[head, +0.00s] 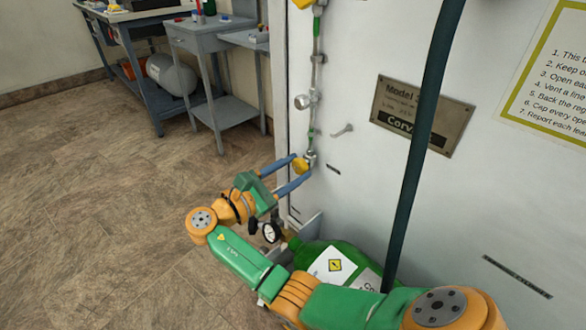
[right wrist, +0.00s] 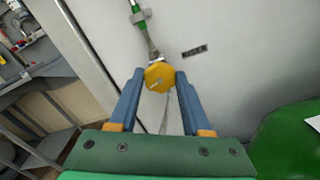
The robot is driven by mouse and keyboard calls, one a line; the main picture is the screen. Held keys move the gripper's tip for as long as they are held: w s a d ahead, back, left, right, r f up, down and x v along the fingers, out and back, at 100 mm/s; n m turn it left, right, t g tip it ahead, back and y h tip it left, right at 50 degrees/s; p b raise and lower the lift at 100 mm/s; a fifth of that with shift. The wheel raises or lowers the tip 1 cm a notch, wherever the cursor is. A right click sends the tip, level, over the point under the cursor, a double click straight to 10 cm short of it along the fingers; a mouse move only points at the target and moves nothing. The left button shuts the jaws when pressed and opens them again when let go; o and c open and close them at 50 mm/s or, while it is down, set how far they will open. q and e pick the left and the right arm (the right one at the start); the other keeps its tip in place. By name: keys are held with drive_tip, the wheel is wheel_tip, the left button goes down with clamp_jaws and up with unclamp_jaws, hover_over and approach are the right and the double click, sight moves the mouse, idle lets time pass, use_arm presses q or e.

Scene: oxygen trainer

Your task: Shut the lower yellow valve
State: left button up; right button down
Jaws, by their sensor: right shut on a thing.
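The lower yellow valve (head: 300,165) sits on the thin vertical pipe at the left edge of the white panel. In the right wrist view its yellow knob (right wrist: 158,77) lies between the fingertips. My right gripper (head: 302,167) reaches it from the left and is shut on it, one blue finger on each side. The gripper also shows in the right wrist view (right wrist: 158,82). My left gripper is not in view.
A green cylinder (head: 345,256) with a gauge (head: 270,232) stands below my right arm. A dark hose (head: 423,130) hangs before the panel (head: 355,55). A grey cart (head: 205,37) and workbench stand at the back left. The tiled floor (head: 90,190) at left is clear.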

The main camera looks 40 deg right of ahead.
drive_tip(key=shift+c, duration=1.8)
unclamp_jaws()
drive_tip(key=a, duration=0.7)
drive_tip(key=shift+s, duration=0.3)
